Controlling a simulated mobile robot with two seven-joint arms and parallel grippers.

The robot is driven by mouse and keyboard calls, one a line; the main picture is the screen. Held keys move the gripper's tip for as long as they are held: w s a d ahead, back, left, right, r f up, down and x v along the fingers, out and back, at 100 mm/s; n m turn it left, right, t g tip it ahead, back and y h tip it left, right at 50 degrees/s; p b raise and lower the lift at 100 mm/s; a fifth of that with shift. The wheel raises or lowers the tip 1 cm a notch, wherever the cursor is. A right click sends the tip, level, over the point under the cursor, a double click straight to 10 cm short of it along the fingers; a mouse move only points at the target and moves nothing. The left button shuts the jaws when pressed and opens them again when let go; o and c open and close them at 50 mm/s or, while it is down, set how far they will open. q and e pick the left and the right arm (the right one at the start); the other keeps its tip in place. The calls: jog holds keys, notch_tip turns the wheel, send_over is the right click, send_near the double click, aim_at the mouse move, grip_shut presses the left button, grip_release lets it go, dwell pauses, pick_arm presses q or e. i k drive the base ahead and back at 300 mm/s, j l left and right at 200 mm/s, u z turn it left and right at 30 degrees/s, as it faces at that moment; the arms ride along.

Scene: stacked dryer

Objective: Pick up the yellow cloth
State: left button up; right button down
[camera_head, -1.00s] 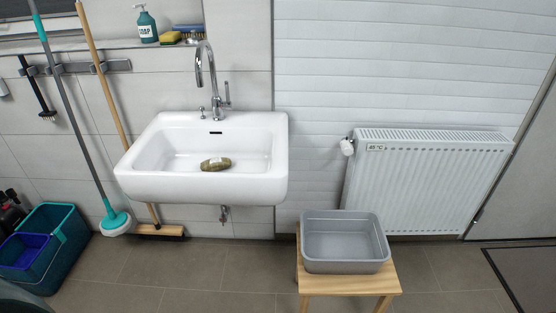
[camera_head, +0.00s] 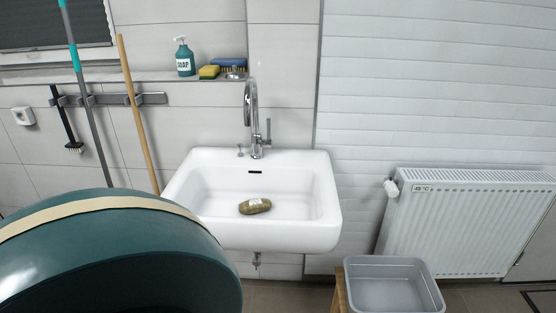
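I see no yellow cloth. The only clearly yellow thing is a small sponge (camera_head: 209,72) on the ledge above the sink. An olive-brown rounded object (camera_head: 255,206) with a pale label lies in the white sink (camera_head: 325,215); it does not look like a cloth. Neither of my grippers is in view.
A large dark green rounded shape (camera_head: 120,255) with a beige band blocks the lower left; I cannot tell whether it is mine. A grey basin (camera_head: 395,287) sits on a wooden stool (camera_head: 340,290) before a radiator (camera_head: 460,220). Long handles (camera_head: 139,120) lean at left.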

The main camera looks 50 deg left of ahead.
aim_at(255, 206)
jog(key=k+j+z, duration=0.1)
jog(key=j+z, duration=0.15)
jog(key=k+j+z, duration=0.2)
jog(key=j, duration=0.2)
jog(key=k+j+z, duration=0.1)
jog(key=j+z, duration=0.15)
jog(key=k+j+z, duration=0.35)
jog(key=k+j, duration=0.35)
jog(key=j, duration=0.15)
